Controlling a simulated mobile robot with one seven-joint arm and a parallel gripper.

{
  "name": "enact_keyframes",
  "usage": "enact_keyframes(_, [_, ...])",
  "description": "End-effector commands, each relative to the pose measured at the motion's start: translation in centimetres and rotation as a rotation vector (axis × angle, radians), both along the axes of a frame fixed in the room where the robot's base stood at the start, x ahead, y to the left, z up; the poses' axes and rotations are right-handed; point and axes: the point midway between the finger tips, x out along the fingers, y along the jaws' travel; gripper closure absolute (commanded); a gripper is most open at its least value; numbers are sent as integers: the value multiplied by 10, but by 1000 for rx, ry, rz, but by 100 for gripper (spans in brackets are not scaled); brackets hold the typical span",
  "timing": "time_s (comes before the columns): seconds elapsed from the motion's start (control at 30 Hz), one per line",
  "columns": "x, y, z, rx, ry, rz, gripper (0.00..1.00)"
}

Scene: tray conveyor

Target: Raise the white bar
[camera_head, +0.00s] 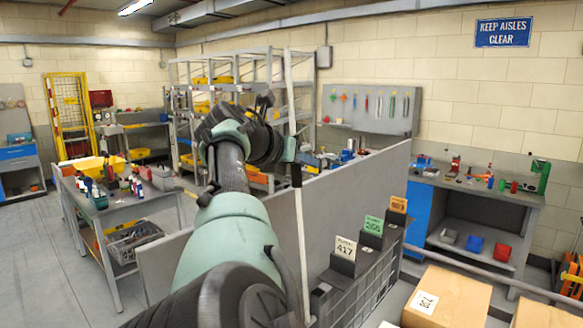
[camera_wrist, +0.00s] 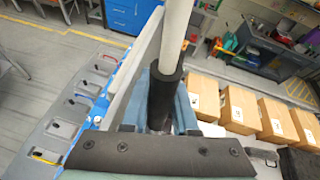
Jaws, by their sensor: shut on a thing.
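The white bar (camera_head: 289,85) is a long thin pole, standing nearly upright in the middle of the head view. It has a dark sleeve (camera_head: 297,175) partway along it. My gripper (camera_head: 289,149) is at the bar, just above the visible part of the sleeve. In the wrist view the white bar (camera_wrist: 175,35) runs away from my gripper (camera_wrist: 165,112), and the dark sleeve (camera_wrist: 164,95) sits between the bluish fingers. The gripper is shut on the bar at this sleeve. My arm and gripper hide part of the hold. I cannot tell what the bar's lower end joins.
A grey panel (camera_head: 350,205) stands beside the bar. Number cards (camera_head: 345,249) and a wire rack are to its right, with cardboard boxes (camera_head: 447,294) beyond. Several boxes (camera_wrist: 240,108) line up in the wrist view. A workbench (camera_head: 135,207) stands left, with open floor (camera_head: 45,270) around it.

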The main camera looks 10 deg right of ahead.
Motion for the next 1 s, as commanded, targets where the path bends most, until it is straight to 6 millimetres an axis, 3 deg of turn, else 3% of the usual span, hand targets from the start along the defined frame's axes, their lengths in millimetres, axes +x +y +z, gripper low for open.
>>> enact_keyframes(0.33, [2, 5, 2, -2, -3, 12, 100])
enact_keyframes(0.37, [2, 5, 2, -2, -4, 13, 69])
enact_keyframes(0.5, [2, 4, 2, -1, -4, 12, 44])
enact_keyframes(1.0, [-2, 6, 0, -2, -6, 6, 43])
